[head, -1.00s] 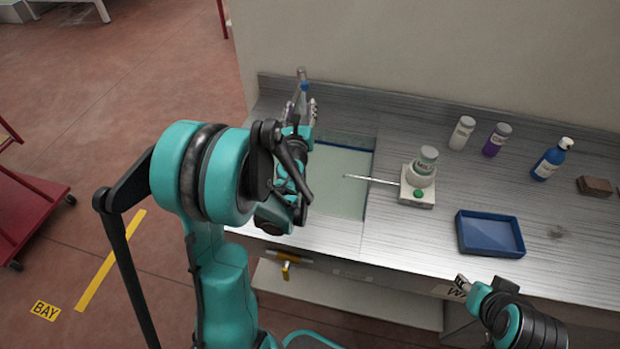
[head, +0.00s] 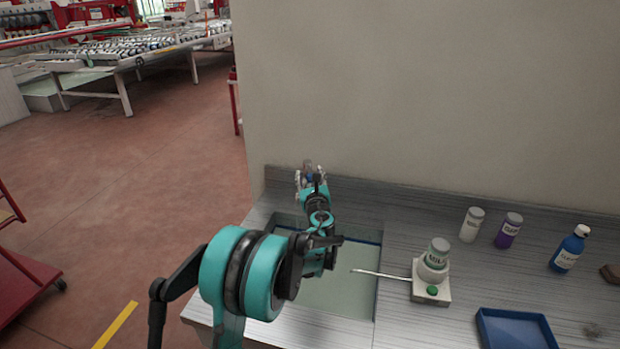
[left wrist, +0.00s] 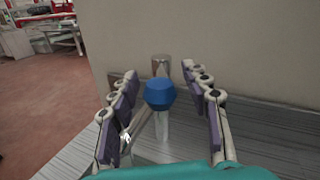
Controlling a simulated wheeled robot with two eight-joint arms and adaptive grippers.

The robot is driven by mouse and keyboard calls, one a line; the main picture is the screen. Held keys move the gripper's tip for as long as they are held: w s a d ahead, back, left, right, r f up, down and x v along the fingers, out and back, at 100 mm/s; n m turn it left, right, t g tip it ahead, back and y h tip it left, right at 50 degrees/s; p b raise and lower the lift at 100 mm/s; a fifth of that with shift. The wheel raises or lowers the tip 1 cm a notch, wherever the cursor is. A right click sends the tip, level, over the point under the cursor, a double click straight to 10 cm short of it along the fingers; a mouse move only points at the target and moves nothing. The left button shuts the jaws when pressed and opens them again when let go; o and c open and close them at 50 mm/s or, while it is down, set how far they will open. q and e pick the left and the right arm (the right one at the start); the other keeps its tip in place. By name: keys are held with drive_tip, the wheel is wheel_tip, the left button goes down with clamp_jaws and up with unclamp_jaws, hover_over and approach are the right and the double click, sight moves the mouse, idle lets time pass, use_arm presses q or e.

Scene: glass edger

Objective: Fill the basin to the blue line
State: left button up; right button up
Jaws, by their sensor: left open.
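The basin (head: 345,293) is sunk in the bench top, with a pale green inside. A blue line (head: 368,241) runs along its back wall; my left arm hides part of the basin, and I cannot tell the water level. A chrome tap (left wrist: 161,64) with a faceted blue knob (left wrist: 160,94) stands at the basin's back; the tap is small and partly hidden in the head view (head: 308,165). My left gripper (head: 311,178) is open at the tap. In the left wrist view its purple-padded fingers (left wrist: 163,100) stand either side of the blue knob, apart from it.
Right of the basin, a white device (head: 431,289) with a green button holds a jar (head: 437,252) and a thin rod over the basin. A white bottle (head: 471,225), purple bottle (head: 508,231), blue bottle (head: 569,249) and blue tray (head: 515,330) stand farther right. A wall rises behind.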

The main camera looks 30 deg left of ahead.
use_arm(q)
clamp_jaws()
idle(0.3)
drive_tip(key=w+n+g+y, duration=0.1)
drive_tip(key=g, duration=0.1)
drive_tip(key=d+n+g+y+p, duration=0.1)
drive_tip(key=n+g+y, duration=0.1)
drive_tip(key=w+d+n+g+y, duration=0.1)
drive_tip(key=n+y, duration=0.1)
drive_tip(key=shift+w+d+g, duration=0.25)
drive_tip(key=shift+w+g, duration=0.1)
drive_tip(key=shift+g, duration=0.05)
